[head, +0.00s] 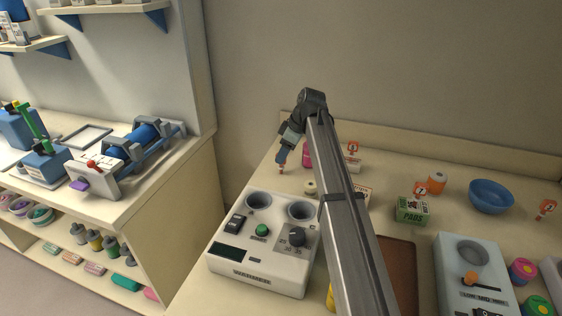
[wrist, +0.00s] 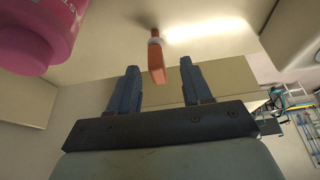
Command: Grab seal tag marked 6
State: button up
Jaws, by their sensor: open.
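My gripper (head: 282,157) is low over the far left of the counter in the head view. In the wrist view my gripper (wrist: 159,68) is open, with one blue finger on each side of an orange seal tag (wrist: 157,62). The tag stands on a small pale foot and is seen nearly edge-on, so its number does not show. It appears as a small orange bit under my gripper (head: 281,169). Other orange tags stand farther right: one near the wall (head: 353,147), one by the green box (head: 421,188), one at the right (head: 545,207). Their numbers are too small to read surely.
A pink bottle (wrist: 38,28) stands close to the left finger in the wrist view. A white device with two wells (head: 262,240) lies in front of my gripper. A green box (head: 411,210) and a blue bowl (head: 491,196) stand to the right.

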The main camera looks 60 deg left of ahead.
jog(key=shift+x, duration=2.8)
jog(key=shift+w, duration=0.15)
grip_shut()
